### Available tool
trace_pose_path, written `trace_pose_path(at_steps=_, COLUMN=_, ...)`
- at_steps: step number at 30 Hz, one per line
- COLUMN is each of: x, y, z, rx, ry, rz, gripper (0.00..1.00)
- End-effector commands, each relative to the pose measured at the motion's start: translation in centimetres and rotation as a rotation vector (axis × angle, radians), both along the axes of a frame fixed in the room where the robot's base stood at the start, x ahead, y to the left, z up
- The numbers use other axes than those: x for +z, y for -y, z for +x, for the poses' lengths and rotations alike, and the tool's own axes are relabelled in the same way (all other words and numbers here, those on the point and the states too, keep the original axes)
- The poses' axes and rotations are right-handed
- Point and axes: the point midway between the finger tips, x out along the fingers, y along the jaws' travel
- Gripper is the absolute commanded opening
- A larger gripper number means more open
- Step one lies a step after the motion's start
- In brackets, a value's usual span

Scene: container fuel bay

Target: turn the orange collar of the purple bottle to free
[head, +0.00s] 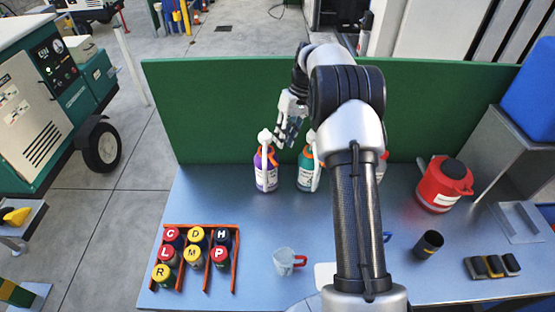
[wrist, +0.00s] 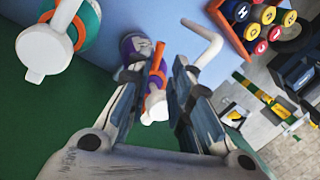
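The purple bottle (head: 266,178) stands upright on the blue bench near the green back panel. It has a white top with a spout and an orange collar (head: 272,158) at its neck. My gripper (head: 281,137) is just above and to the right of its top, fingers pointing down. In the wrist view, my gripper (wrist: 165,75) is open, and orange and white parts of the bottle's top show between the fingers. The purple body (wrist: 129,47) is partly hidden behind the left finger. I cannot tell whether the fingers touch the bottle.
A teal bottle (head: 305,173) stands close on the right, and another is mostly hidden behind my arm. A red rack (head: 206,288) holds several lettered cans. A clear jug (head: 285,262), a red canister (head: 442,186) and a dark cup (head: 428,245) stand forward and right.

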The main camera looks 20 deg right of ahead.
Motion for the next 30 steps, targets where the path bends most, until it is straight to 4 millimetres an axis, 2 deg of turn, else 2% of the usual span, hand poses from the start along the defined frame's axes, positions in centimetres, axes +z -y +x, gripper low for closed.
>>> trace_pose_path(at_steps=1, x=-1.3, y=-0.4, z=-0.1, rx=0.001, ry=-0.003, rz=0.001, gripper=0.20)
trace_pose_path(at_steps=6, x=-4.7, y=-1.4, z=-0.2, rx=0.000, ry=-0.004, rz=0.001, gripper=0.20)
trace_pose_path(at_steps=12, x=-7.4, y=-2.2, z=-0.2, rx=0.000, ry=-0.002, rz=0.001, gripper=0.20)
trace_pose_path(at_steps=17, x=-8.3, y=-2.5, z=-0.3, rx=-0.001, ry=-0.001, rz=0.000, gripper=0.20)
trace_pose_path(at_steps=25, x=-8.4, y=-2.5, z=-0.2, rx=-0.001, ry=0.000, rz=0.000, gripper=0.20)
trace_pose_path(at_steps=30, x=-8.4, y=-2.5, z=-0.2, rx=-0.001, ry=0.000, rz=0.000, gripper=0.10)
